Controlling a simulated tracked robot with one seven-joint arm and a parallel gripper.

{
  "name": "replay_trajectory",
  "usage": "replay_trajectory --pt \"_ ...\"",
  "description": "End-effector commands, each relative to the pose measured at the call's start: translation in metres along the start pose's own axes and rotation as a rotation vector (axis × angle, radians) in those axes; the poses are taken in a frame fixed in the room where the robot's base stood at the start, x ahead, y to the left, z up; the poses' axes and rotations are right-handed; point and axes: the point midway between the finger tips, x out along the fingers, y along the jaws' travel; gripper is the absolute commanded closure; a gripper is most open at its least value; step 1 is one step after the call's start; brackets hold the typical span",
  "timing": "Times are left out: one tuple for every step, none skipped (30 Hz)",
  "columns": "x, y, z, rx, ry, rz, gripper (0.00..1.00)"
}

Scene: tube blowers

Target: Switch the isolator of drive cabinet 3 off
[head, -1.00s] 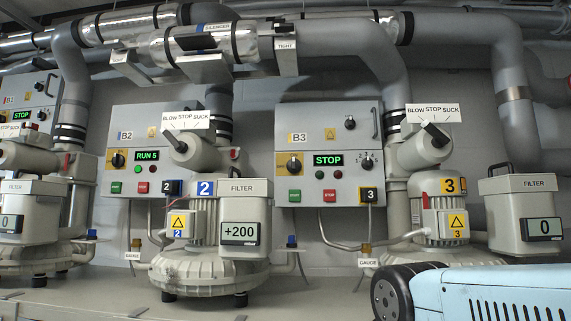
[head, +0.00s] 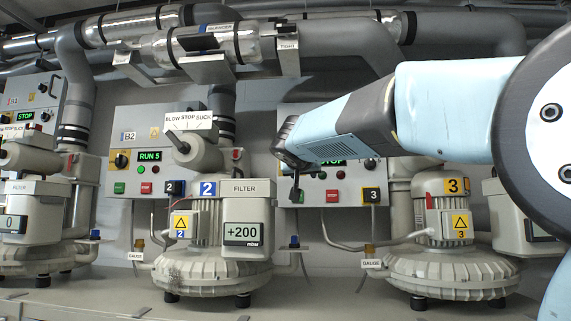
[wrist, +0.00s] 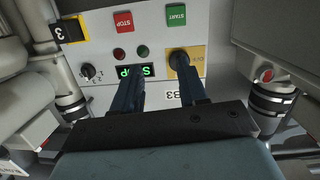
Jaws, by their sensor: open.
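Drive cabinet 3 (head: 355,203), a light grey box, is partly hidden behind my arm in the head view. In the wrist view its panel (wrist: 150,50) appears upside down, with the label B3. The isolator (wrist: 178,58) is a black rotary knob on a yellow plate. The knob is hidden in the head view. My gripper (wrist: 160,78) is open in front of the panel. Its right finger overlaps the knob and its left finger overlaps the green STOP display (wrist: 146,71). Whether a finger touches the knob cannot be told.
The red STOP button (wrist: 124,21), green START button (wrist: 176,15) and a small selector (wrist: 88,72) share the panel. Blower 3 (head: 440,270) stands below, right of the cabinet. Cabinet B2 (head: 135,120) and blower 2 (head: 212,270) stand to the left. Thick pipes run overhead.

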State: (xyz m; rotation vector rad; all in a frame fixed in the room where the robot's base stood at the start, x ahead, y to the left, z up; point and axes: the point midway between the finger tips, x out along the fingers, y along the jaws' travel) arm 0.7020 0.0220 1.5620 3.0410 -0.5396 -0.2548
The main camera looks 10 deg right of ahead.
Motion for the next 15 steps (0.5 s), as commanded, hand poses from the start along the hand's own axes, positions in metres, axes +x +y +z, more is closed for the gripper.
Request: replay_trajectory --pt "0.008 -0.009 -0.019 0.016 0.042 -0.009 0.57" --pt "0.011 -0.013 -0.029 0.026 0.065 -0.015 0.57" --pt "0.014 -0.018 -0.039 0.036 0.09 -0.021 0.57" --pt "0.016 -0.02 -0.046 0.045 0.107 -0.025 0.57" --pt "0.018 -0.022 -0.052 0.05 0.12 -0.029 0.57" --pt "0.019 -0.025 -0.058 0.058 0.135 -0.033 0.57" --pt "0.02 -0.026 -0.061 0.06 0.143 -0.035 0.57" --pt "0.021 -0.027 -0.064 0.064 0.148 -0.037 0.57" --pt "0.023 -0.028 -0.066 0.068 0.154 -0.039 0.57" --pt "0.024 -0.028 -0.068 0.069 0.156 -0.039 0.57" --pt "0.026 -0.029 -0.068 0.069 0.157 -0.039 0.57" --pt "0.03 -0.029 -0.069 0.069 0.157 -0.039 0.57" --pt "0.033 -0.029 -0.069 0.068 0.156 -0.038 0.57" --pt "0.036 -0.029 -0.069 0.068 0.156 -0.038 0.57" --pt "0.042 -0.029 -0.07 0.069 0.156 -0.038 0.57"
